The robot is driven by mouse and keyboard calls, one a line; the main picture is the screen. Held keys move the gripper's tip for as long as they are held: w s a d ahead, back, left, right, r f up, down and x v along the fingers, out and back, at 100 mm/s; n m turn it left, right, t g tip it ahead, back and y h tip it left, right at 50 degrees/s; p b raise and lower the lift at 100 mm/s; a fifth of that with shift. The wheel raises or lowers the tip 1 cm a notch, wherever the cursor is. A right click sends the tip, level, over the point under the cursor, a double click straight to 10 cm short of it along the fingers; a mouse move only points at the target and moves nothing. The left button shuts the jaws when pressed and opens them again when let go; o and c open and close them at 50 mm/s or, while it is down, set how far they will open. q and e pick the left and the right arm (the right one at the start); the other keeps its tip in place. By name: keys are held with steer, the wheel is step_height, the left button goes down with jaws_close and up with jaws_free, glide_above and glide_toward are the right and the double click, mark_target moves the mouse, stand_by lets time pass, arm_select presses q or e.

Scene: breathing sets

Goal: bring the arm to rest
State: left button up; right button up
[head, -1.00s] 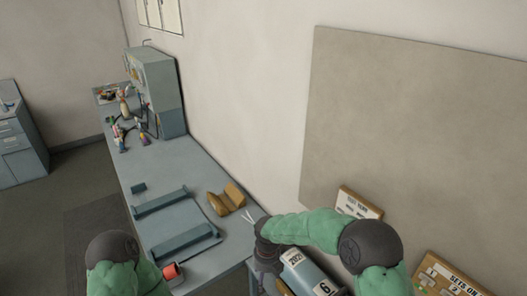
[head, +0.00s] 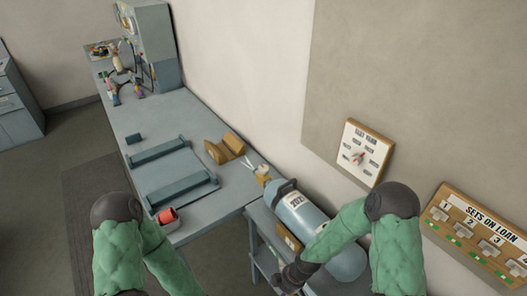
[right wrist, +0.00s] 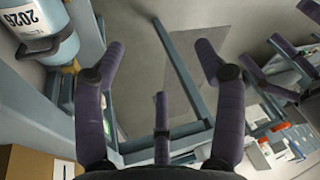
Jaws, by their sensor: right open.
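My right gripper (right wrist: 160,62) is open and empty in the right wrist view, its dark fingers spread over the floor. In the head view my right arm comes in from the right, bent at the elbow, and the right gripper (head: 285,284) shows dark at the bottom edge, beside the small stand and apart from the cylinder. My left arm (head: 118,240) shows at the lower left; its gripper is out of frame. A blue-grey cylinder (head: 293,212) with a white date label lies on the stand, partly behind my right forearm. It also shows in the right wrist view (right wrist: 62,45).
Floor at left is open.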

steer(key=s+d+f+m+b, duration=0.4)
steer(key=s+f+m, duration=0.6)
steer(key=m, duration=0.6)
steer(key=shift+s+d+f+t+b, duration=0.15)
steer(key=shift+s+f+t+b, duration=0.2)
steer(key=shift+b, duration=0.95)
steer(key=shift+w, duration=0.15)
stand_by(5.0)
